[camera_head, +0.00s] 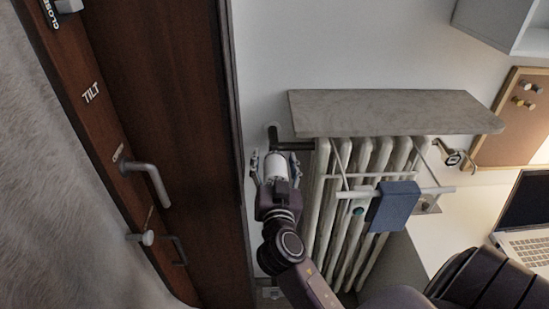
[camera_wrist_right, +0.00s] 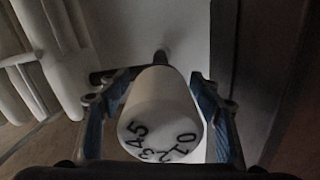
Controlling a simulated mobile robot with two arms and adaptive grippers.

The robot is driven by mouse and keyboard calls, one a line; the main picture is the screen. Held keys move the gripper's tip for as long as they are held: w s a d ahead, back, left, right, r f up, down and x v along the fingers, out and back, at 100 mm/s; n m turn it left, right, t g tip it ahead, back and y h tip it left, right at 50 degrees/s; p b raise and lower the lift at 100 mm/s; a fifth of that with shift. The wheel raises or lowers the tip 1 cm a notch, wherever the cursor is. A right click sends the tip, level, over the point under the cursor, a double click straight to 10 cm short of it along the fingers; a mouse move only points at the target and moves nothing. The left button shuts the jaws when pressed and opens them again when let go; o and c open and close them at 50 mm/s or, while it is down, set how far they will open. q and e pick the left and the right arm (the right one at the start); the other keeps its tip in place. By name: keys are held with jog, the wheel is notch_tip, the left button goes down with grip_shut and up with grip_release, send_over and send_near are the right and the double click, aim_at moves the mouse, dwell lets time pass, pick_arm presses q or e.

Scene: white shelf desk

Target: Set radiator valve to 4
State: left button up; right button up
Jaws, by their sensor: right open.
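The white radiator valve (camera_head: 277,168) is a cylinder at the upper left end of the radiator, beside a dark pipe. In the right wrist view the valve (camera_wrist_right: 160,105) faces me with dark numbers 0 to 5 around its near end, and 2 and 3 sit lowest. I cannot make out a pointer mark. My right gripper (camera_head: 274,160) is open around the valve, one finger on each side. In the right wrist view the blue-padded fingers of this gripper (camera_wrist_right: 160,98) flank the valve, with a gap showing on the right. My left gripper is not in view.
The ribbed radiator (camera_head: 322,200) stands right of the valve, under a grey shelf (camera_head: 390,112). A rack with a blue cloth (camera_head: 393,206) hangs on it. A brown door (camera_head: 165,90) with a handle is close on the left. A laptop (camera_head: 525,240) lies at the right.

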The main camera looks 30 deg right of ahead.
jog(key=c, duration=1.2)
jog(key=shift+f+n, duration=0.1)
jog(key=shift+n, duration=0.3)
jog(key=n, duration=0.2)
jog(key=shift+n, duration=0.4)
jog(key=n, duration=0.4)
jog(key=shift+p, duration=0.3)
jog(key=n+p, duration=0.1)
jog(key=n, duration=0.4)
jog(key=shift+n+p, duration=0.3)
jog(key=shift+n, duration=0.1)
jog(key=n+p, duration=0.1)
jog(key=n, duration=0.3)
jog(key=shift+n, duration=0.3)
